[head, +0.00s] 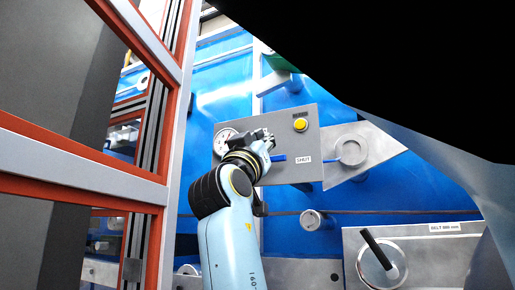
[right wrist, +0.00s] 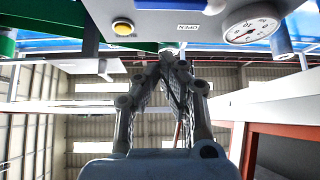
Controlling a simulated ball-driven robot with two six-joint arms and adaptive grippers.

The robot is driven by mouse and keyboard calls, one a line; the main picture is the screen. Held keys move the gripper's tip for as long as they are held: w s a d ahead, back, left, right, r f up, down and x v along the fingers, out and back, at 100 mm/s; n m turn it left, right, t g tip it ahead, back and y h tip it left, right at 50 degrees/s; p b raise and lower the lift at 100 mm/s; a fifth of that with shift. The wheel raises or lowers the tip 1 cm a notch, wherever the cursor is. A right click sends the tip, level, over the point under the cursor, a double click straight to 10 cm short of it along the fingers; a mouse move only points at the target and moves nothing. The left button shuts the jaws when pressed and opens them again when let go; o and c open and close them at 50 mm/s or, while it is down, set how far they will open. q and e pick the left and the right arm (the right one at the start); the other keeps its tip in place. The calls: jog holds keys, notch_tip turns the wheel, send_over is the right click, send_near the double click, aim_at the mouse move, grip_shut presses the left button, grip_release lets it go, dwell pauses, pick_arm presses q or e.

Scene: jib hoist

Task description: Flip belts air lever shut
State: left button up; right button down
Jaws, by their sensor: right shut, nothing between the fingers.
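A grey panel (head: 290,175) on the blue machine carries a round gauge (head: 224,141), a yellow button (head: 300,125) and a SHUT label (head: 303,160). A short blue lever (head: 278,158) shows between my right gripper and that label, pointing toward it; its other end is hidden. My right gripper (head: 262,136) is shut and empty in front of the panel's left part. In the right wrist view, its closed fingers (right wrist: 170,58) point at the panel's edge, below an OPEN label (right wrist: 188,27). I cannot tell whether they touch the lever. My left gripper is out of view.
Red and grey frame bars (head: 80,170) stand close on the left of my right arm. A lower plate (head: 430,255) with a black-handled dial (head: 381,262) and a round knob (head: 312,220) lie to the lower right. A grey diamond-shaped plate (head: 375,140) adjoins the panel.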

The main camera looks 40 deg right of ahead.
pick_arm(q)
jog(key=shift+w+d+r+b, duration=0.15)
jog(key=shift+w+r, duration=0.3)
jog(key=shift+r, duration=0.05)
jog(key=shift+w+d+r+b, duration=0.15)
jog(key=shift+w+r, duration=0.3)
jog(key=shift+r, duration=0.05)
pick_arm(e)
jog(key=shift+v, duration=1.8)
jog(key=shift+w, duration=0.1)
